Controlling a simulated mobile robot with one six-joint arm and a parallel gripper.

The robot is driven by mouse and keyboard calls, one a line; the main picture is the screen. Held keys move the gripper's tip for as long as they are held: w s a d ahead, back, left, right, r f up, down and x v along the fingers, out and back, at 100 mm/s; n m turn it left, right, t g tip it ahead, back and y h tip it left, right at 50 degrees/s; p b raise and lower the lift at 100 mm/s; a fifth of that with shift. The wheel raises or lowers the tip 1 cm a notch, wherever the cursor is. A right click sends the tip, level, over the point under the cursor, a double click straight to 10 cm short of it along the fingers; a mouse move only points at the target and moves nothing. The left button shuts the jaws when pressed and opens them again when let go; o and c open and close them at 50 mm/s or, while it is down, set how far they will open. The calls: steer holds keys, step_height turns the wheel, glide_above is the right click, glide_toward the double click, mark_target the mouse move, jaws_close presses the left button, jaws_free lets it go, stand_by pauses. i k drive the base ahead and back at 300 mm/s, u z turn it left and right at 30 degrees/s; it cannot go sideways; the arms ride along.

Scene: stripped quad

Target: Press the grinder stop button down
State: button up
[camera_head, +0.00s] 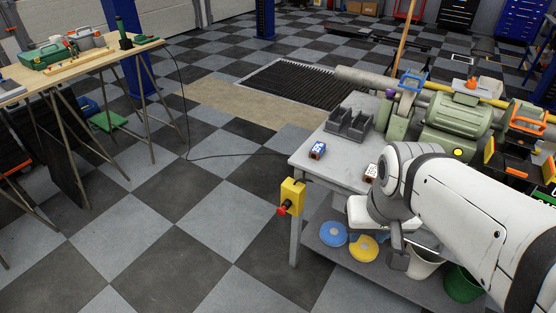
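A yellow box (292,192) hangs at the front left corner of the grey workbench (338,160). A red stop button (282,211) sticks out from its lower left side. How far the button stands out is too small to tell. A green grinder (455,122) sits on the bench to the right. My white arm comes in from the lower right. My gripper (398,252) points down in front of the bench, to the right of the button and apart from it. Its fingers show too poorly to tell whether they are open or shut.
The bench's lower shelf holds a blue disc (333,234), a yellow disc (363,249), a white bucket (424,262) and a green bucket (462,284). A black cable (230,157) runs over the floor to the bench. The checkered floor left of the yellow box is clear.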

mark_target(280, 211)
steer(key=u, duration=0.45)
steer(key=i, duration=1)
steer(key=z, duration=0.65)
steer(key=k, duration=1.5)
steer(key=u, duration=0.3)
steer(key=i, duration=1)
steer(key=u, duration=0.1)
